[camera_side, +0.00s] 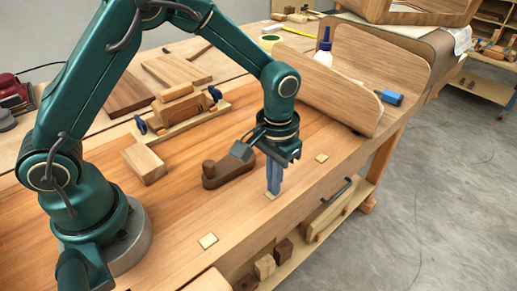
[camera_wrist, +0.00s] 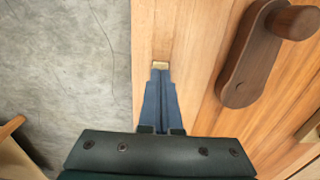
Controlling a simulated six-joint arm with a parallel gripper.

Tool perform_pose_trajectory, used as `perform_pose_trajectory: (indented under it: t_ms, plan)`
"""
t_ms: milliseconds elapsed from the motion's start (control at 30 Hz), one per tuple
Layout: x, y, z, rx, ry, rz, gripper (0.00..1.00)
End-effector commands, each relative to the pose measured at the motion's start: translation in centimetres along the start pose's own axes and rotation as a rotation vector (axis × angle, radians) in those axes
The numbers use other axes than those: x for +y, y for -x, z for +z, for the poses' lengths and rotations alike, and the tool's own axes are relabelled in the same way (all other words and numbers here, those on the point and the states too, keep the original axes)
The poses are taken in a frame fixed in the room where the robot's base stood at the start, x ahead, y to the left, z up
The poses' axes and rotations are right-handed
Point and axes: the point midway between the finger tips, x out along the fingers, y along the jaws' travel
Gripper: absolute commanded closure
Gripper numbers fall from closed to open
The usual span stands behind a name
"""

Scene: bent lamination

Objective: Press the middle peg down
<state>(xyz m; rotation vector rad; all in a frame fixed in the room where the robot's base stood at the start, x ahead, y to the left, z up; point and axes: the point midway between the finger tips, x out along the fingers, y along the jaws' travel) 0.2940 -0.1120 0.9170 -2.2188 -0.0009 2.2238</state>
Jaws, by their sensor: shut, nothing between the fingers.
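Three pale square pegs show in the side view along the bench's front edge: a left peg (camera_side: 208,241), the middle peg (camera_side: 269,196) and a right peg (camera_side: 321,158). My gripper (camera_side: 273,191) points down with its blue fingers shut and empty, its tips right at the middle peg. In the wrist view my fingertips (camera_wrist: 160,71) lie beside the middle peg (camera_wrist: 160,64) and cover part of it. I cannot tell whether they touch its top. How far the peg stands out of the wood is too small to tell.
A dark wooden hand plane (camera_side: 229,170) lies just left of my gripper and also shows in the wrist view (camera_wrist: 255,65). A wood block (camera_side: 144,163) and a clamped lamination (camera_side: 181,112) lie farther back. A curved wooden panel (camera_side: 325,88) stands to the right.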

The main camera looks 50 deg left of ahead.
Motion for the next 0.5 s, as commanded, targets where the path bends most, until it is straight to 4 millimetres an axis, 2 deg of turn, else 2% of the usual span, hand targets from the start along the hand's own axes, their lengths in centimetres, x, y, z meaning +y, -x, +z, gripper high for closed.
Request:
perform_pose_trajectory:
  t_ms: [500]
  plan:
    - [0.0, 3.1, -0.1, 0.005, 0.000, 0.001, 1.00]
